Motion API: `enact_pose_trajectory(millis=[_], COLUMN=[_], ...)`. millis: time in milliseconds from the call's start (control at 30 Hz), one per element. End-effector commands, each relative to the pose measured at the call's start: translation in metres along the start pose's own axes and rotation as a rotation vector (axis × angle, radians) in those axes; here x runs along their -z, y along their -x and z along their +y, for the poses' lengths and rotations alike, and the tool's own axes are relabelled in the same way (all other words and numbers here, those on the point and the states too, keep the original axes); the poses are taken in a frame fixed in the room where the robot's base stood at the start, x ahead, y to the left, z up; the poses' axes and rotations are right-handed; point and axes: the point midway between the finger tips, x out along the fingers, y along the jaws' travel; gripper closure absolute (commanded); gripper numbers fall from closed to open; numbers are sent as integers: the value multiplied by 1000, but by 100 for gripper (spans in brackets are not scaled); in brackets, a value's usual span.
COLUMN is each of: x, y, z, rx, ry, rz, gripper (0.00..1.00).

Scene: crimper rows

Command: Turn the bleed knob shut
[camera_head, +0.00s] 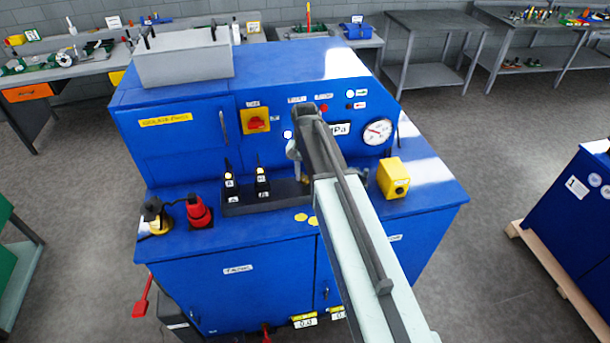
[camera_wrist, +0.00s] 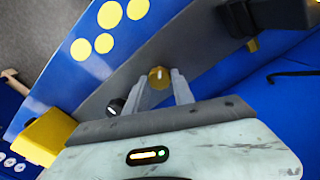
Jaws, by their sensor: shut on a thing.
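A small brass-yellow knob (camera_wrist: 158,78) sits between the two grey fingers of my gripper (camera_wrist: 160,90) in the wrist view. It appears to be the bleed knob. The fingers are shut on its sides, and its round end with a slot-like mark faces the camera. In the head view my gripper (camera_head: 296,152) points down at the front of the blue machine (camera_head: 270,220), just above its ledge. My arm and gripper mostly hide the knob there.
A yellow box (camera_head: 393,177) stands right of my arm on the ledge. A black block with two dark handles (camera_head: 262,182) and a red plug (camera_head: 198,210) are to the left. A pressure gauge (camera_head: 378,131) and a red switch (camera_head: 256,122) are on the panel behind.

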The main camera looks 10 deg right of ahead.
Motion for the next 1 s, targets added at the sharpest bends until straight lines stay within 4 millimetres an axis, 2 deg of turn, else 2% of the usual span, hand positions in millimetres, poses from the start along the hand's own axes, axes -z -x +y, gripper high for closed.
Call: enact_pose_trajectory(millis=[600, 1000], x=[0, 0], y=[0, 0], z=[-1, 0], rx=[0, -1], ry=[541, 714], rz=[-1, -1], gripper=[100, 100])
